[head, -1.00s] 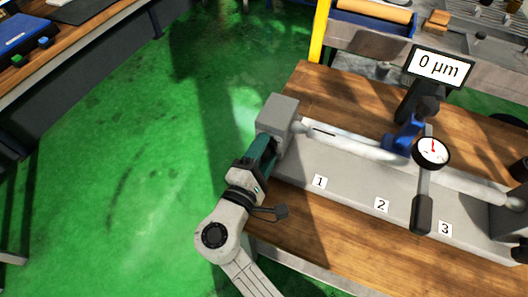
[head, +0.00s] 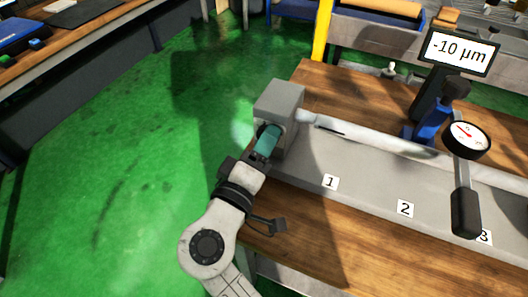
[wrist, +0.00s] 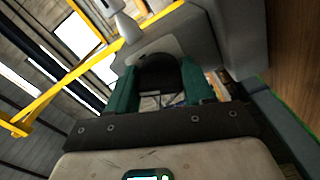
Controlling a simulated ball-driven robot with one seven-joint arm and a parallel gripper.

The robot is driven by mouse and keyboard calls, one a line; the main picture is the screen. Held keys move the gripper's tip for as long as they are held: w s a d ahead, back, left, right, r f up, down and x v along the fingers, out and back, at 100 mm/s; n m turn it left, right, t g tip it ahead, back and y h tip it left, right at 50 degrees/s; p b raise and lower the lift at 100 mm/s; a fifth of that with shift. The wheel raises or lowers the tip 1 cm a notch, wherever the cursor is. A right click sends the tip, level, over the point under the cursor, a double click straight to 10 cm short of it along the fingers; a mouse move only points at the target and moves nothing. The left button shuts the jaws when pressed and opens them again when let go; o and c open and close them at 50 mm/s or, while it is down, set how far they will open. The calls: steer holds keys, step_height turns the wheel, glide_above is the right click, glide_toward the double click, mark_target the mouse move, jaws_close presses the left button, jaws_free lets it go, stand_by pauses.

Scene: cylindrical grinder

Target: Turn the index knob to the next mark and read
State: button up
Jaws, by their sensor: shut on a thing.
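My gripper (head: 267,141), with green fingers, is at the near left face of the grey headstock block (head: 278,102). In the wrist view its two fingers (wrist: 160,88) stand on either side of the dark round index knob (wrist: 158,69) and are shut on it. In the head view the knob is mostly hidden by the gripper. The display (head: 461,51) reads -10 µm. The dial gauge (head: 466,139) has a red needle pointing to the upper left. It stands over the bar (head: 375,141) between marks 2 and 3.
The grey machine bed (head: 365,190) carries labels 1 (head: 331,182), 2 (head: 405,208) and a partly hidden 3 (head: 484,237). It sits on a wooden bench (head: 325,235). A yellow post (head: 321,32) stands behind. The green floor (head: 130,130) on the left is clear.

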steer(key=shift+f, duration=0.15)
stand_by(0.4)
steer(key=o, duration=1)
steer(key=shift+m, duration=0.3)
steer(key=v, duration=1.1)
steer(key=shift+b, duration=0.35)
